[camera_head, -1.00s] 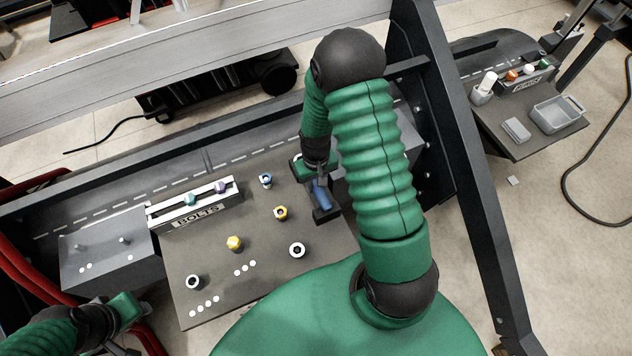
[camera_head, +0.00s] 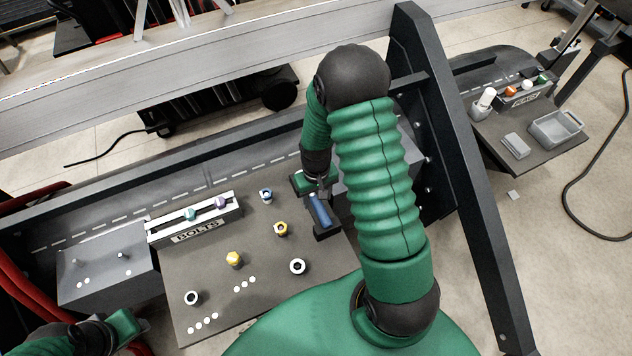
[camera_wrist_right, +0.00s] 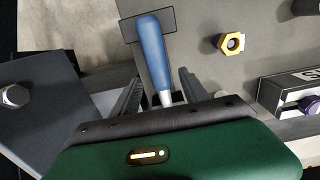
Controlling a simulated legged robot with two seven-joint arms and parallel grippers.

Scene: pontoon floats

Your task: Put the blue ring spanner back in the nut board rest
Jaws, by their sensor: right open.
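The blue ring spanner (camera_head: 320,210) shows its blue handle at the dark nut board rest (camera_head: 327,233), on the right side of the board. In the right wrist view its handle (camera_wrist_right: 152,50) lies across the dark rest (camera_wrist_right: 168,15), with the pale shank pointing towards my gripper. Its ring end is hidden. My right gripper (camera_head: 318,187) is at the shank end of the handle. In the wrist view its open fingers (camera_wrist_right: 160,90) stand on both sides of the shank, with gaps. My left gripper (camera_head: 135,325) is at the bottom left, away from the board; its fingers are unclear.
The grey board (camera_head: 200,275) carries several nuts on posts, including a yellow one (camera_head: 233,258). A BOLTS rack (camera_head: 195,222) stands behind them. A dark slanted post (camera_head: 455,170) rises right of my arm. A side shelf (camera_head: 530,150) holds trays.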

